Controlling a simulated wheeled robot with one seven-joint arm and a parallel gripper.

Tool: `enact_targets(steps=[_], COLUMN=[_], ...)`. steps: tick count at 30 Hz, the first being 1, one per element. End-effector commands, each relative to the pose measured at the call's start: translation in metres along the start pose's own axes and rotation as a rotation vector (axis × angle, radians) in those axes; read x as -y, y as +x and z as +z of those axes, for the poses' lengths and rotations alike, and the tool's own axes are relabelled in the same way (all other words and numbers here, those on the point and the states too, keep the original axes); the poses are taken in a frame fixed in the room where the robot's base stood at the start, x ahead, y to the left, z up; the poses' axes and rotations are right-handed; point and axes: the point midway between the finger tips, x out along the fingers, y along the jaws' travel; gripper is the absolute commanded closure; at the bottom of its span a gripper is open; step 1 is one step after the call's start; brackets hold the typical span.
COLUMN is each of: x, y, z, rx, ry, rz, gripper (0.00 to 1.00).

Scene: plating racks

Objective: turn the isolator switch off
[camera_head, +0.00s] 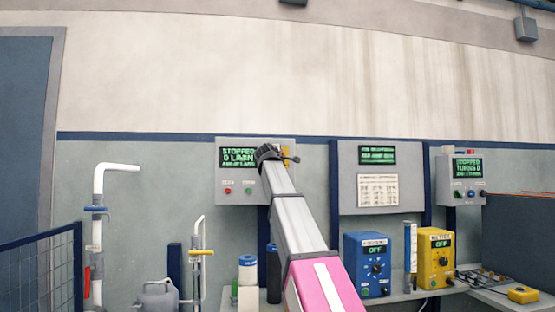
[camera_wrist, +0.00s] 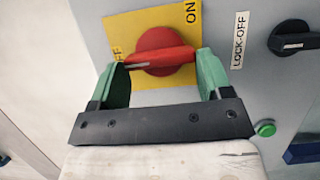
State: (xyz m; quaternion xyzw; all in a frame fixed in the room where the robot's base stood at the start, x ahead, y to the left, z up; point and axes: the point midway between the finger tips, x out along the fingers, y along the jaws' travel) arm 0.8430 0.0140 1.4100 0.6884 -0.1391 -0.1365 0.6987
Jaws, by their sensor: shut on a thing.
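The isolator switch is a red rotary handle (camera_wrist: 160,48) on a yellow plate (camera_wrist: 124,24) in the wrist view. The plate reads ON at its upper right, and a partly covered OFF label is at its left. The handle lies nearly crosswise in this view, its left end near the OFF label. The green fingers of my gripper (camera_wrist: 162,62) are shut on the handle, one at each end. In the head view my gripper (camera_head: 272,153) is at the upper right of the left grey panel (camera_head: 228,173) and hides the switch.
A black knob (camera_wrist: 293,39) beside a LOCK-OFF label (camera_wrist: 239,40) and a green button (camera_wrist: 265,129) are close to the right of the switch. A blue box (camera_head: 367,260) and a yellow box (camera_head: 436,255) stand on the bench. White pipes (camera_head: 98,190) stand at the left.

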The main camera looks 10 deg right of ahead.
Motion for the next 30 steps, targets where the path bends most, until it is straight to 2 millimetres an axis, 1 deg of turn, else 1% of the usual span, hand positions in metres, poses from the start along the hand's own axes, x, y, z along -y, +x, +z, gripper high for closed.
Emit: enact_targets(steps=[1,2,3,4,13,17,20,23,30], x=[0.001,0.001,0.001,0.001,0.000,0.001,0.001,0.001,0.002], y=[-0.001,-0.001,-0.001,-0.001,-0.001,-0.006,-0.015,-0.029,-0.074], z=[0.000,0.000,0.000,0.000,0.000,0.000,0.001,0.001,0.001], rx=[-0.001,-0.001,-0.001,0.000,0.000,0.000,0.000,0.000,-0.001], ry=[-0.002,-0.002,-0.002,-0.002,-0.001,0.000,0.000,0.001,-0.001], rz=[-0.001,-0.001,-0.001,-0.001,-0.001,-0.001,-0.001,0.000,0.000], gripper=[0.51,0.25,0.11,0.02,0.02,0.02,0.02,0.02,0.02])
